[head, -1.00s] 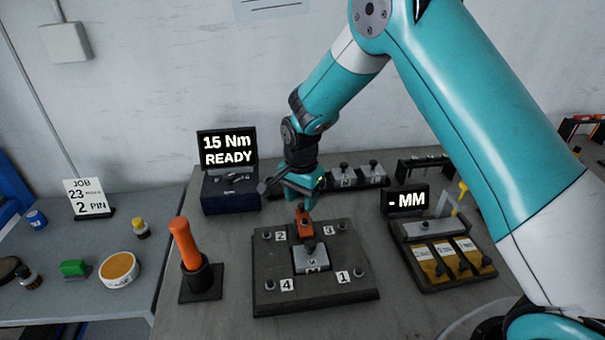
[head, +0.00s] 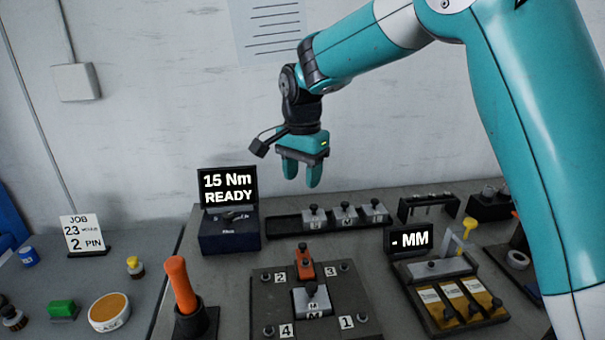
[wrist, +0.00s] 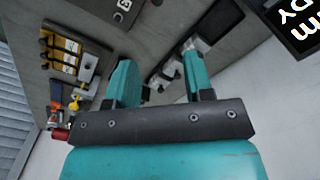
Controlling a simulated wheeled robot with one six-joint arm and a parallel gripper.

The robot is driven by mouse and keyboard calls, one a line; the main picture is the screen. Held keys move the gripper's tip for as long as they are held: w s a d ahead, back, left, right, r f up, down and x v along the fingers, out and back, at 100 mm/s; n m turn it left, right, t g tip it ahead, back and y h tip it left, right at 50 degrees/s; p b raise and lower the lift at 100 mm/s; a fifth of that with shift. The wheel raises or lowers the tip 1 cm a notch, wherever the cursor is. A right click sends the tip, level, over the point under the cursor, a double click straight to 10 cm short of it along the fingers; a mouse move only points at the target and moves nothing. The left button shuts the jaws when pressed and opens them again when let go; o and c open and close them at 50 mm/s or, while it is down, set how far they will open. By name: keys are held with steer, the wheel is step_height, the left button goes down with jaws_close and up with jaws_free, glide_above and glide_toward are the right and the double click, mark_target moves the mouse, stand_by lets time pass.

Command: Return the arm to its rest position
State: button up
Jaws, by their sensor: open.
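My gripper (head: 301,172) hangs in the air above the back of the bench, fingers pointing down, open and empty. In the wrist view its two teal fingers (wrist: 158,82) stand apart with nothing between them. My teal and white arm reaches in from the right in the head view. Below and in front of the gripper is a dark fixture plate (head: 264,300) with labels 1 to 4. A grey metal block (head: 312,301) marked M sits at its middle, with an orange part (head: 304,263) just behind it.
A torque display (head: 228,189) reads 15 Nm READY. A dark rack (head: 285,226) with several metal blocks lies below the gripper. An orange-handled tool (head: 180,284) stands in a holder at left. A gauge station display (head: 409,240) reads - MM at right. The air around the gripper is clear.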

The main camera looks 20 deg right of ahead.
stand_by(0.3)
steer(key=s+a+r+n+y, duration=0.1)
steer(key=s+a+n+y, duration=0.1)
steer(key=s+n, duration=0.7)
steer(key=s+a+r+n+y, duration=0.2)
steer(key=s+n, duration=0.7)
steer(key=s, duration=1.2)
steer(key=shift+s+a, duration=0.25)
steer(key=shift+a, duration=0.25)
